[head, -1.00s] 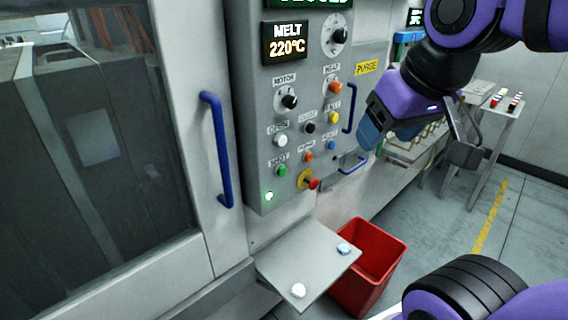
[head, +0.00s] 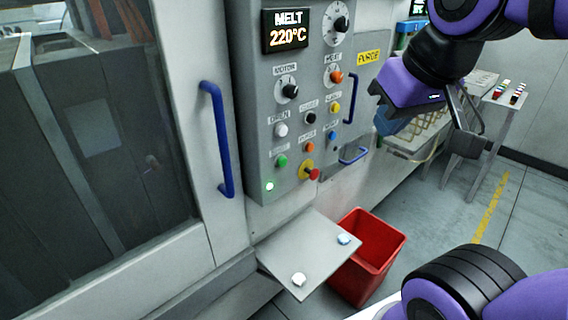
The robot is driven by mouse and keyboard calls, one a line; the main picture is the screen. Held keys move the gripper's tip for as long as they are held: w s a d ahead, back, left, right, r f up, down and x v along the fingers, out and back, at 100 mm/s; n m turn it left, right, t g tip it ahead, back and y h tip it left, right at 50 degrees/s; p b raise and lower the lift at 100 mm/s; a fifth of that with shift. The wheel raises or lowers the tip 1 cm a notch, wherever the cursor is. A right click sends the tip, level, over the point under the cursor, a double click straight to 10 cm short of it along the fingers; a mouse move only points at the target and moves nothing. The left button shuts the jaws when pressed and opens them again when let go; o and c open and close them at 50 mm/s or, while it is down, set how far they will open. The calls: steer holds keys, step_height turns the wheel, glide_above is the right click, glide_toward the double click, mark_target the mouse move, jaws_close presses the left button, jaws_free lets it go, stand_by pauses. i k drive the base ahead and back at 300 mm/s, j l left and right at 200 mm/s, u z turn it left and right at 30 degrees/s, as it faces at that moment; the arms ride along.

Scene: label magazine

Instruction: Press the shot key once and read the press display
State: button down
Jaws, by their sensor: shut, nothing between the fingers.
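The press's control panel (head: 318,110) stands left of centre. The shot key is the green button (head: 281,161) low on its left side; the small label above it is hard to read now. The press display (head: 285,31) near the panel's top reads MELT 220°C. My gripper (head: 386,128) is shut and empty, to the right of the panel and apart from the shot key. Its fingertips are partly hard to make out.
Blue handles (head: 217,140) flank the panel. A grey chute (head: 310,255) juts out below, beside a red bin (head: 375,240).

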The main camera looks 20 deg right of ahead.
mark_target(282, 161)
steer(key=z, duration=1.95)
steer(key=k+j+z, duration=0.1)
steer(key=z, duration=0.15)
steer(key=k+j, duration=0.9)
